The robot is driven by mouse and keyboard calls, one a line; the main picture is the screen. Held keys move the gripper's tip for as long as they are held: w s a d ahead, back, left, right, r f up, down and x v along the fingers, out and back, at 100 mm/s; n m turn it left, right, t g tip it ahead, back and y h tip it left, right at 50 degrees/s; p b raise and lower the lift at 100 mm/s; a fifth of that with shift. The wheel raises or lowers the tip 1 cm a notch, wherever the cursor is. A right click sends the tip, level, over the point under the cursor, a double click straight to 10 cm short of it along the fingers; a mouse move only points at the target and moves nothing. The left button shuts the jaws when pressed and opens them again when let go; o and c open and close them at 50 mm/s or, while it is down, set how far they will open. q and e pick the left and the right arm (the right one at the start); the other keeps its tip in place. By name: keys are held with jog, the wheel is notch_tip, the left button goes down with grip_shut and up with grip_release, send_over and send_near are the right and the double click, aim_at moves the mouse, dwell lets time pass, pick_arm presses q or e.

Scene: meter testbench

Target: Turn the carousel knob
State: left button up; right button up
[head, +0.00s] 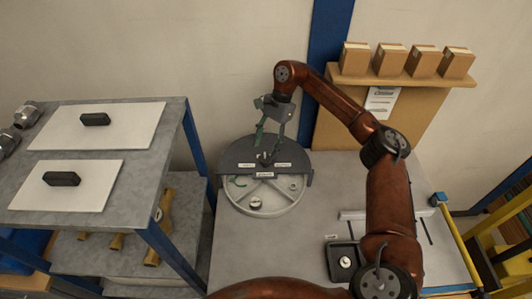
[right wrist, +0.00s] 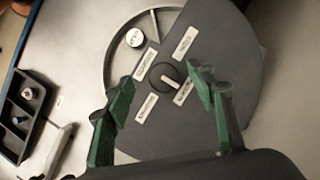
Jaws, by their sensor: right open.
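The carousel (head: 262,197) is a round grey tray with divided compartments, partly under a dark cover plate (head: 232,160), on the grey bench. Its black knob (head: 264,159) is at the middle of the plate, among several white labels. In the right wrist view the knob (right wrist: 166,75) is round and dark with a light pointer line. My right gripper (head: 268,143) is above the knob. In the right wrist view its green-padded fingers (right wrist: 160,88) are spread apart, one on each side of the knob, with gaps showing. I cannot tell their exact height over it. My left gripper is out of view.
A small black tray (head: 329,262) with a round white-topped part lies on the bench at front right. A grey shelf table (head: 22,216) with white panels and black handles stands left. Several boxes sit on a wall shelf (head: 400,80). The bench right of the carousel is mostly clear.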

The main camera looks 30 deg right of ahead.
aim_at(266, 157)
jog(key=shift+r, duration=2.3)
